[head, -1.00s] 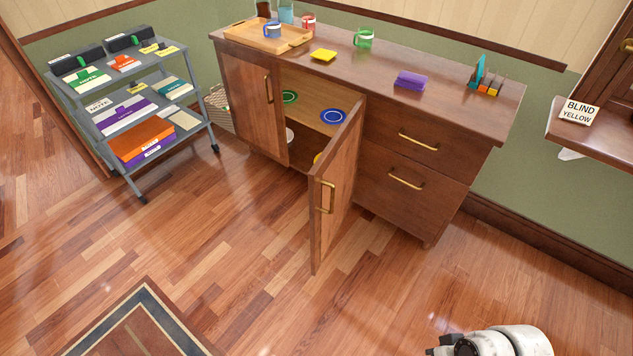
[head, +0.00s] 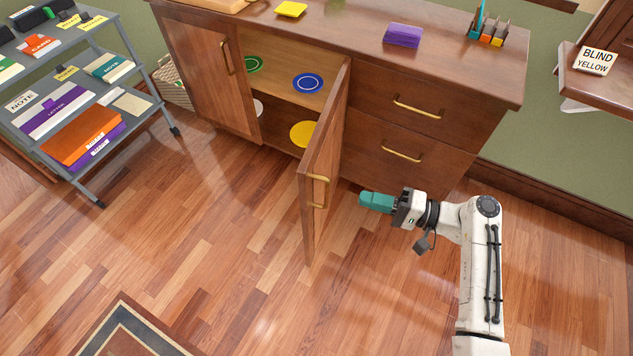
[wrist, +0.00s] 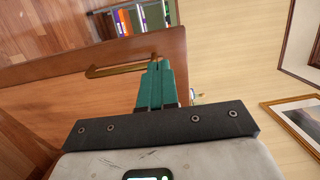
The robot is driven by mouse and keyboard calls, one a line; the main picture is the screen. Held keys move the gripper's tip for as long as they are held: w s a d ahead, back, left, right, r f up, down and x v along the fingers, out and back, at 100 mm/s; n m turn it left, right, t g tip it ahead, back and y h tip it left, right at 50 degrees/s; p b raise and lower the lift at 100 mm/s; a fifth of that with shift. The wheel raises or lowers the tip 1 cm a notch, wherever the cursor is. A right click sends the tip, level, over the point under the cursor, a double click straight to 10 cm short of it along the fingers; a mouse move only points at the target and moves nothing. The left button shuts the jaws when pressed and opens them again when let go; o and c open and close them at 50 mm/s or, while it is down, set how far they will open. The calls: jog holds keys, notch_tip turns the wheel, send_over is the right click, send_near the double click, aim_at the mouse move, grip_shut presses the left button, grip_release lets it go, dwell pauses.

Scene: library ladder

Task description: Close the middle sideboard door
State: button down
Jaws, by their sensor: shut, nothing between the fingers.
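The middle sideboard door (head: 327,165) stands open, swung out from the cabinet front beside the drawers. Its brass handle (head: 318,190) is near the free edge. My gripper (head: 361,199) is shut and empty, with teal fingers, to the right of the door at about handle height. A gap shows between fingertips and door in the head view. In the wrist view the fingers (wrist: 154,82) point toward the wooden door panel (wrist: 60,95), and the brass handle (wrist: 120,68) appears just beyond and left of the tips.
The open compartment shows a blue plate (head: 308,83), a green plate (head: 254,64) and a yellow plate (head: 303,134). The left door (head: 205,70) is closed. Drawers (head: 410,125) are right of the open door. A grey cart (head: 150,82) stands at left. The floor before the door is clear.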

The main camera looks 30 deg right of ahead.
aim_at(307, 184)
jog(key=x, duration=1.2)
